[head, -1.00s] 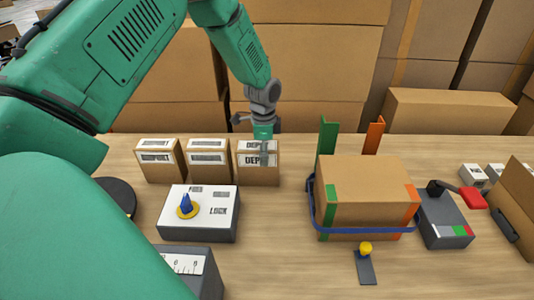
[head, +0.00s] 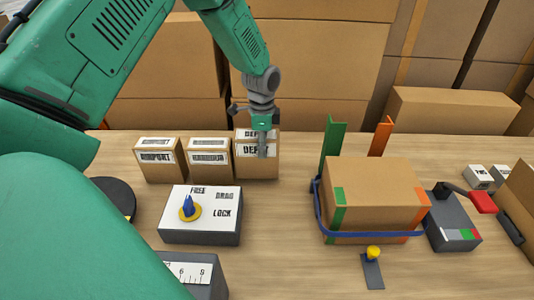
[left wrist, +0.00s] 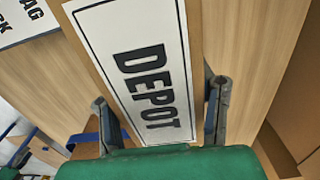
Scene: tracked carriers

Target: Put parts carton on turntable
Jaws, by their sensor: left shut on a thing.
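My left gripper (head: 262,145) is shut on the small brown carton labelled DEPOT (head: 245,168), the rightmost of three. In the left wrist view, the fingers (left wrist: 163,110) lie on either side of its white DEPOT label (left wrist: 145,75). The carton stands slightly higher than its neighbours. A larger brown carton (head: 375,185) with green and orange corners sits in a blue band at the right. I cannot tell by a label which one is the parts carton. A dark round disc (head: 118,196), likely the turntable, is at the left, partly hidden by my arm. My right gripper is not in view.
Two labelled cartons (head: 160,163) (head: 209,163) stand left of the held one. A white-topped box (head: 215,222) with a blue knob is in front. Green (head: 332,140) and orange (head: 381,138) posts stand behind the banded carton. A red-handled device (head: 450,225) is at the right.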

